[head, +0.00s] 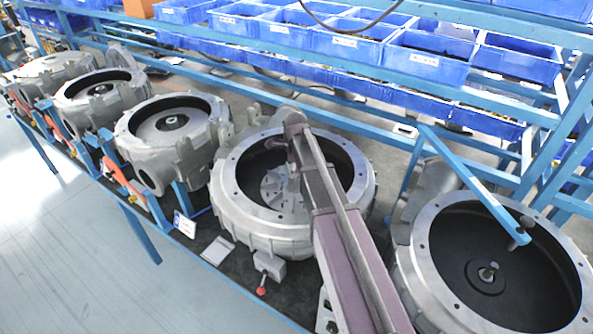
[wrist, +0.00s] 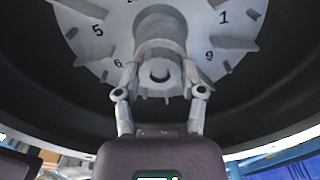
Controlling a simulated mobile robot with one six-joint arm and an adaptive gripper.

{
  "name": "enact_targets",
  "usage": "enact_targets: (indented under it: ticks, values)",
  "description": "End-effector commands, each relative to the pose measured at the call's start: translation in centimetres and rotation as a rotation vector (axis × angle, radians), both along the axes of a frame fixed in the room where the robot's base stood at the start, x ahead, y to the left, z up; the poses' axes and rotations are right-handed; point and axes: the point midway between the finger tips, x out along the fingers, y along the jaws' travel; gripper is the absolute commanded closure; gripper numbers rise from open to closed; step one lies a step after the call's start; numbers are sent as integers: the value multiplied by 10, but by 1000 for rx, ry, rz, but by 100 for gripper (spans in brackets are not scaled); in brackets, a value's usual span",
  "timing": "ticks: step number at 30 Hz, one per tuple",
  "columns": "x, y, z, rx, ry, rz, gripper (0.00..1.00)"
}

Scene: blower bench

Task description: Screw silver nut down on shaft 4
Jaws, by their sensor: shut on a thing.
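In the wrist view, the two fingers of my gripper (wrist: 160,78) are closed from both sides on the silver nut (wrist: 158,64), a grey round piece with a dark centre. It sits at the middle of a pale numbered disc with fins (wrist: 92,42), inside a dark round housing. The shaft is mostly hidden by the nut, and I cannot tell how far the nut is on it. In the head view, my arm reaches into the large grey housing (head: 232,190) at the middle. The finned disc (head: 270,188) shows inside it; my arm hides the nut and fingers there.
Another open housing (head: 440,285) at right has a bare upright shaft (head: 488,272). Several smaller housings (head: 128,125) stand in a row to the left. Blue bins (head: 340,45) and blue frame bars (head: 470,185) lie behind. The floor (head: 60,240) at front left is clear.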

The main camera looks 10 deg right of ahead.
Motion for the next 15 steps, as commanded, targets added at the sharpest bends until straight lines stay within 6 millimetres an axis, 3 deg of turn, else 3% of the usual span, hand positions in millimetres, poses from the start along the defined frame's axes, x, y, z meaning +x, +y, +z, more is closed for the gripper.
enact_targets:
  ticks: [15]
  values:
    - [2, 1, 0, 3, -3, -408, 100]
